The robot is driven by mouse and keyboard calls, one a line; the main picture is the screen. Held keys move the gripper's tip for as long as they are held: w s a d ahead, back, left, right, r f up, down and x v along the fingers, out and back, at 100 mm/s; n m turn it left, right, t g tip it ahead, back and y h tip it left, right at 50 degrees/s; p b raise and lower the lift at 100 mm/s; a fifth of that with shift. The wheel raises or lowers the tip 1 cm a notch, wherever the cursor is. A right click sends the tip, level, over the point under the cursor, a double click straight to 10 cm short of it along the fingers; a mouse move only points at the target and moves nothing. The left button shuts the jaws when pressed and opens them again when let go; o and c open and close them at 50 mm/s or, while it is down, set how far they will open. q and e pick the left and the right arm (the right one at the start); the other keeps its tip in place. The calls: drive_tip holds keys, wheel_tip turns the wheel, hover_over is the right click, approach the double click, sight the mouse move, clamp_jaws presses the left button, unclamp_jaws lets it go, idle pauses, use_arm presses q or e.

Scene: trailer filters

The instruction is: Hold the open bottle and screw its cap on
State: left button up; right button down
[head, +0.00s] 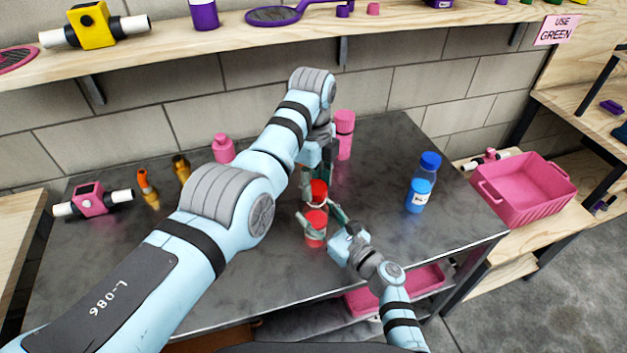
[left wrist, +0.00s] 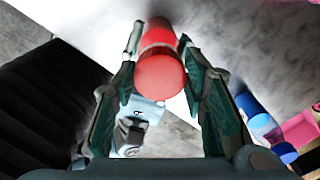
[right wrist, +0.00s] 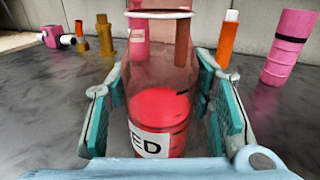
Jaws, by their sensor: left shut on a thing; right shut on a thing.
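The open bottle (head: 316,237) is clear with red contents and stands upright on the dark table. The right wrist view shows its bare rim (right wrist: 160,13) and a white label (right wrist: 150,142) with "ED" readable. My right gripper (right wrist: 160,85) is shut around its body from both sides. The red cap (head: 319,187) is in my left gripper (head: 320,183), which is shut on it. In the left wrist view the cap (left wrist: 160,75) sits between the two fingertips. It is apart from the bottle, seemingly above and behind it; the exact height is hard to tell.
Orange and brown bottles (head: 148,188) and a pink device (head: 89,199) stand at left. A pink crate (head: 528,190) is beyond the right edge.

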use_arm(q)
drive_tip(key=shift+f, duration=0.6)
drive_tip(key=m, duration=0.6)
drive_tip(key=shift+w+d+m, duration=0.1)
drive_tip(key=shift+m, duration=0.2)
drive_tip(key=o, duration=0.7)
drive_tip(key=shift+o, duration=0.2)
drive_tip(key=shift+r, duration=2.3)
drive_tip(key=shift+c, duration=0.4)
